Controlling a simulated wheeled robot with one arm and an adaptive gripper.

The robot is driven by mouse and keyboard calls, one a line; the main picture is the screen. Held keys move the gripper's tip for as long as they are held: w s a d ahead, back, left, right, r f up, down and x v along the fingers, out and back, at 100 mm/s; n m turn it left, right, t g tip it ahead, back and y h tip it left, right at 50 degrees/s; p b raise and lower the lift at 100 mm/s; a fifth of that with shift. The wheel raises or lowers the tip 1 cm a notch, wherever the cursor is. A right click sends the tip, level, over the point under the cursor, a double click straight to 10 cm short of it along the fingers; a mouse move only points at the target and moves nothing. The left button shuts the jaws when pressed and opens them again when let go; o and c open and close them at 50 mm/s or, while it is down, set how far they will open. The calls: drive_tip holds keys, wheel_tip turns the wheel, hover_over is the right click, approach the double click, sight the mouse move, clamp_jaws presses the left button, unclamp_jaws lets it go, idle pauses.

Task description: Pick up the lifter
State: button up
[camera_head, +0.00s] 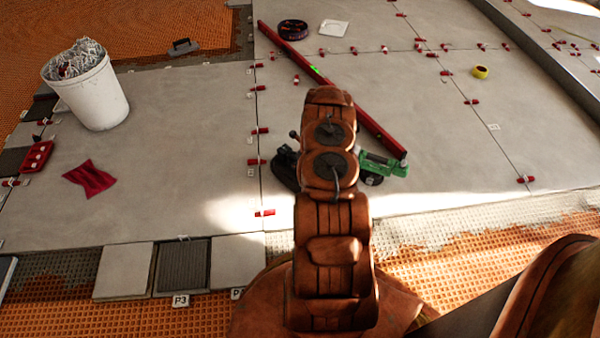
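The lifter (380,165) looks like a green tool with dark round parts on the grey tiles, in the middle of the head view. My orange arm covers its middle. A black part (285,168) shows on the left side of the arm; I cannot tell whether it belongs to the lifter or to my gripper. My arm reaches up the picture across the lifter. My gripper cannot be made out, so its opening and any contact with the lifter are hidden.
A long red level (290,51) runs diagonally behind my arm, its lower end close to the lifter. A white bucket (95,100), a red cloth (90,178) and a red tray (36,157) are at left. Yellow tape (480,72) lies at right. Red clips line the tile joints.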

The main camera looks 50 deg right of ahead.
drive_tip(key=shift+c, duration=0.3)
clamp_jaws()
drive_tip(key=shift+d+r, duration=0.1)
drive_tip(key=shift+r, duration=0.15)
idle(0.4)
wheel_tip(320, 180, up, 4)
drive_tip(key=shift+w+f+p, duration=0.1)
drive_tip(key=shift+f+p, duration=0.05)
drive_tip(key=shift+p, duration=0.6)
drive_tip(key=s+a+r+b, duration=0.1)
drive_tip(key=s+a+b, duration=0.5)
drive_tip(key=s+a, duration=0.3)
drive_tip(key=a, duration=0.4)
idle(0.6)
drive_tip(key=shift+a+r+b, duration=0.15)
drive_tip(key=shift+r+b, duration=0.05)
drive_tip(key=shift+b, duration=0.2)
